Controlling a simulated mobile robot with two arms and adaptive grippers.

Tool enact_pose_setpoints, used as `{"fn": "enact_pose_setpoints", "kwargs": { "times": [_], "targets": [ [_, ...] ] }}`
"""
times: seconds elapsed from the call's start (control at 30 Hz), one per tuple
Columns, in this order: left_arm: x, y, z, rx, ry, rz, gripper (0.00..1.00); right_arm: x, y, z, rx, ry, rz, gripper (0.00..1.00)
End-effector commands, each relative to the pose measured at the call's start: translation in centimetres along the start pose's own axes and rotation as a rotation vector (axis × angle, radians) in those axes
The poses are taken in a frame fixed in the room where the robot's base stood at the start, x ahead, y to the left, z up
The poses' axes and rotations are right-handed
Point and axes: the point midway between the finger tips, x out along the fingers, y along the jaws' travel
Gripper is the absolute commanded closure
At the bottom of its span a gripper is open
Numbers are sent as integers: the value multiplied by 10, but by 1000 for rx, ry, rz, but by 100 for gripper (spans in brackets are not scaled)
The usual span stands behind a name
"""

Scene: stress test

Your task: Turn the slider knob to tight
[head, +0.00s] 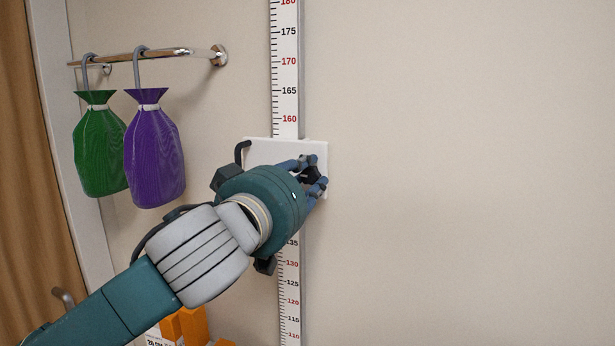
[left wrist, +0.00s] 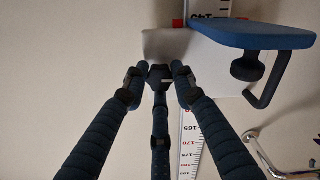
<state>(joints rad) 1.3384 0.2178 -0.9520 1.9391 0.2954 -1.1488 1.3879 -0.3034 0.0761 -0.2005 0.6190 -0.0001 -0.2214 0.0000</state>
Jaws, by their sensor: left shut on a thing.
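The white slider plate (head: 258,150) sits on a vertical height ruler (head: 286,70) on the wall. The black slider knob (head: 309,175) is on the front of the plate, and it also shows in the left wrist view (left wrist: 160,74). My left gripper (head: 312,177) is at the plate, its blue fingers shut around the knob; in the left wrist view the fingertips (left wrist: 157,78) meet around it. The fingers hide part of the knob, and I cannot read any tight mark or its turn angle. My right gripper is not in view.
A blue flat piece (left wrist: 250,34) with a black handle (left wrist: 270,85) sits beside the plate. A green bag (head: 100,150) and a purple bag (head: 154,155) hang from a metal rail (head: 150,54) at left. Orange objects (head: 185,325) are low down. The wall at right is clear.

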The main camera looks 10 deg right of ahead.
Motion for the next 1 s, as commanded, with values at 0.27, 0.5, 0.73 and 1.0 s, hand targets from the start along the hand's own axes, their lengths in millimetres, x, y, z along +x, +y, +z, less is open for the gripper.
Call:
{"fn": "enact_pose_setpoints", "kwargs": {
  "times": [0.27,0.5,0.73,1.0],
  "targets": [
    [0,0,-4,154,10,-1,100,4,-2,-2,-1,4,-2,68],
    [0,1,-4,372,10,-3,100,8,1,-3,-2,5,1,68],
    [0,2,-5,591,11,-4,100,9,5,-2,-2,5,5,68],
    [0,4,-4,849,11,-5,100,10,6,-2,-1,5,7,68]
  ]
}}
